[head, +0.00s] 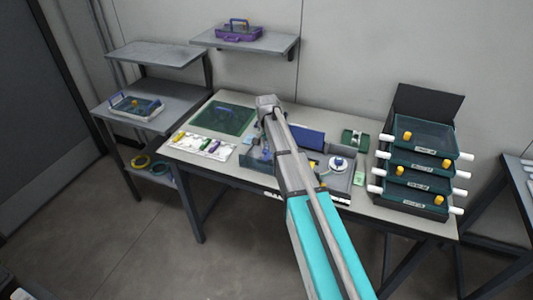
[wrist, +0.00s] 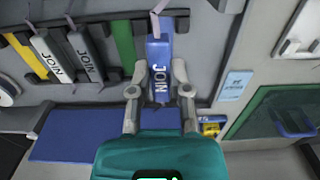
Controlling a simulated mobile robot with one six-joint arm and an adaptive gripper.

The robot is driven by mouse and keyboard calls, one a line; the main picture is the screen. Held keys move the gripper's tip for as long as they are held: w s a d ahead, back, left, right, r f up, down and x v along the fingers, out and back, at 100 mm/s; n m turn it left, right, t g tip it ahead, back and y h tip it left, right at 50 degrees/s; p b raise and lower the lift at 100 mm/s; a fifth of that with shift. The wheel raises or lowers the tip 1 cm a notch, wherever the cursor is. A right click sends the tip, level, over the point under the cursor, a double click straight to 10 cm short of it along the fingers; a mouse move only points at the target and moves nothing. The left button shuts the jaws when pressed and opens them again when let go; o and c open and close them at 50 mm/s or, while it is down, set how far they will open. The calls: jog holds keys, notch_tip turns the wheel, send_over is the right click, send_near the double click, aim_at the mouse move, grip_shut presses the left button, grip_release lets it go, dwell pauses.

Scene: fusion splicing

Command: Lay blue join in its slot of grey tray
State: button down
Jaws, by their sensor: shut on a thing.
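In the wrist view, my gripper (wrist: 160,88) is shut on the blue join (wrist: 160,62), one finger at each side of it. The join's JOIN lettering faces the camera, and a pale strand trails from its far end. The grey tray (wrist: 204,48) lies beneath, with other joins side by side in its slots. A blue strip (wrist: 181,22) of the tray shows behind the held join, in line with it. I cannot tell whether the join touches the tray.
A dark grey join (wrist: 86,54), a paler grey join (wrist: 50,52) and a green strip (wrist: 123,42) lie left of the held join. A blue panel (wrist: 75,135) is below left. A green mat (head: 225,118) and stacked green trays (head: 420,170) flank the work area.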

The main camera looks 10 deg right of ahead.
aim_at(267, 157)
jog(key=shift+w+f+b, duration=0.55)
jog(key=shift+f+b, duration=0.15)
jog(key=shift+s+f+b, duration=0.15)
jog(key=shift+f+b, duration=1.15)
jog(key=shift+f, duration=0.2)
jog(key=c, duration=0.6)
grip_release()
jog(key=shift+r, duration=0.1)
jog(key=shift+r, duration=0.15)
notch_tip(267, 157, up, 12)
jog(key=p, duration=1.2)
jog(key=shift+s, duration=0.1)
jog(key=s+d+n, duration=0.1)
jog(key=s+n, duration=0.1)
jog(key=s, duration=0.7)
jog(key=s+d+n, duration=0.1)
jog(key=s+n, duration=0.1)
jog(key=s, duration=0.7)
jog(key=s+d+n, duration=0.1)
jog(key=s+n, duration=0.1)
jog(key=s, duration=0.8)
jog(key=shift+d, duration=0.35)
